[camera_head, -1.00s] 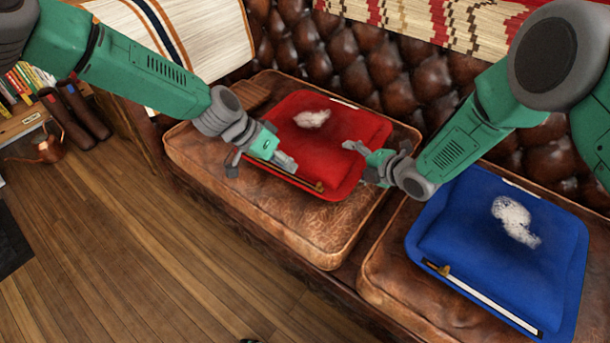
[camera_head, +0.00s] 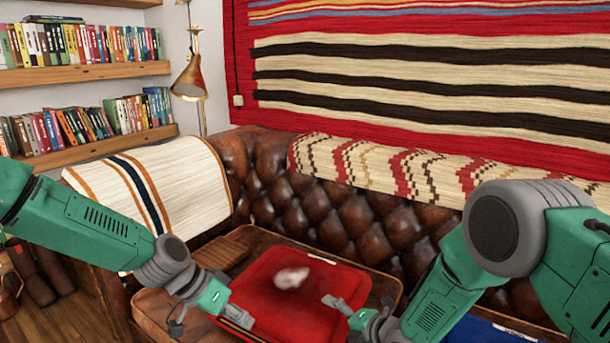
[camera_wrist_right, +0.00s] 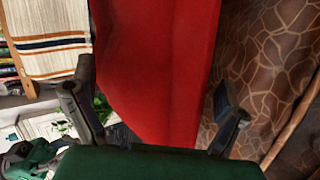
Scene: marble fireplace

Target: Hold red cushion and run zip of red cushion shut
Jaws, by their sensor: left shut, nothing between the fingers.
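The red cushion (camera_head: 300,320) lies on a brown leather seat, with a pale, fluffy patch on its top. Its lower edge is cut off by the frame in the head view. A bit of the zip strip (camera_head: 240,337) shows along its front left edge; the pull cannot be made out. My left gripper (camera_head: 230,312) is shut and empty at the cushion's left front corner. My right gripper (camera_head: 346,318) is at the cushion's right side, fingers spread. In the right wrist view the red cushion (camera_wrist_right: 160,70) fills the gap beyond the fingers; contact cannot be told.
The tufted leather sofa back (camera_head: 330,215) rises behind, with a patterned throw (camera_head: 400,172) over it. A striped blanket (camera_head: 150,190) covers the left arm. A blue cushion (camera_head: 487,331) shows at the lower right, mostly hidden by my right arm.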

